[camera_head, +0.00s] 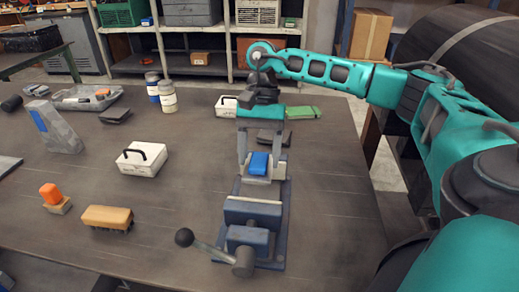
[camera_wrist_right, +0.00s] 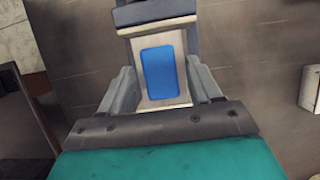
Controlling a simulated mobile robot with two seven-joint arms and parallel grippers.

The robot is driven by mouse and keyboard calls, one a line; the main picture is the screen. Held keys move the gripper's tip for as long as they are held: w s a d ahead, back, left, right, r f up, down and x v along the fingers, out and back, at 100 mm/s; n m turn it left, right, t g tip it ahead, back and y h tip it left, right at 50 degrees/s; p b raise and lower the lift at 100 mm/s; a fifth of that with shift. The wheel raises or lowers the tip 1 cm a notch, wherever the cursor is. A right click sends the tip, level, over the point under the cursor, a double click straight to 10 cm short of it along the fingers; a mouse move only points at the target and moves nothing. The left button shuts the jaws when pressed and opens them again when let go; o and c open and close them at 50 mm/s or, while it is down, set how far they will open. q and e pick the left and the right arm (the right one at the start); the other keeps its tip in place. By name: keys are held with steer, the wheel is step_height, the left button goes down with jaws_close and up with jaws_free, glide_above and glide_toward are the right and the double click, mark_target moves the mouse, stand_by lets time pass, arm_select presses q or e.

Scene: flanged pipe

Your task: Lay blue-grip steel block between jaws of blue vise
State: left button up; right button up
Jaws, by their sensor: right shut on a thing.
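The blue vise (camera_head: 250,212) stands on the table, front centre, with its round-ended handle toward the left front. The steel block with its blue grip (camera_head: 259,163) is at the far end of the vise, grip facing up. My right gripper (camera_head: 262,160) comes down from behind and is shut on the block, one finger on each side. In the right wrist view the blue grip (camera_wrist_right: 160,73) shows between the fingers, with a vise jaw (camera_wrist_right: 155,12) just beyond. I cannot tell whether the block touches the vise bed. My left gripper is not in view.
A white block with a black handle (camera_head: 142,159), a wooden brush (camera_head: 107,218) and an orange-topped piece (camera_head: 53,198) lie left of the vise. Cans (camera_head: 167,97) stand behind. Another white handled case (camera_head: 226,106) is behind the gripper. The table right of the vise is clear.

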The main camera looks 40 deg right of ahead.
mark_target(259, 168)
step_height(259, 168, down, 4)
steer(key=shift+f+b, duration=0.15)
steer(key=shift+b, duration=1.1)
step_height(259, 168, down, 3)
steer(key=shift+r+b, duration=0.2)
steer(key=shift+b, duration=0.85)
steer(key=shift+f+b, duration=0.6)
steer(key=shift+f, duration=0.1)
steer(key=o, duration=1.5)
steer(key=shift+f, duration=0.1)
